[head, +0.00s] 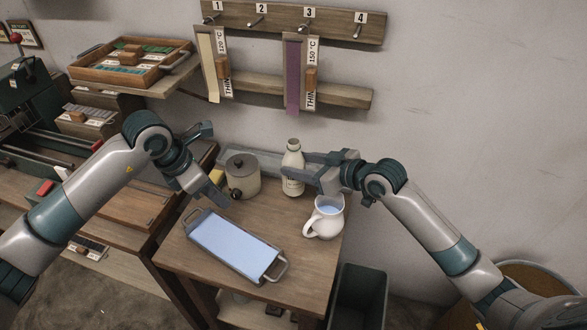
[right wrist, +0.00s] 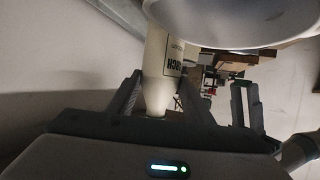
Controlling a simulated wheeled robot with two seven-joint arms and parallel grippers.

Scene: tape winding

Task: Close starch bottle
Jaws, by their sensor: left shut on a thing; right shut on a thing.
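The starch bottle (head: 292,185), cream-coloured with a label, stands upright at the back of the small wooden table. Its top (head: 293,144) is small, and I cannot tell whether a cap is on it. My right gripper (head: 289,168) is shut on the bottle, reaching it from the right. In the right wrist view the bottle (right wrist: 157,68) shows between the fingers (right wrist: 183,100), with part of its label readable. My left gripper (head: 217,200) points down left of the grey lidded pot (head: 243,180), well apart from the bottle. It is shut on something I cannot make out.
A white jug (head: 325,219) with bluish liquid stands in front of my right gripper and looms close in the right wrist view (right wrist: 235,20). A tray (head: 232,247) of pale blue liquid fills the table's front.

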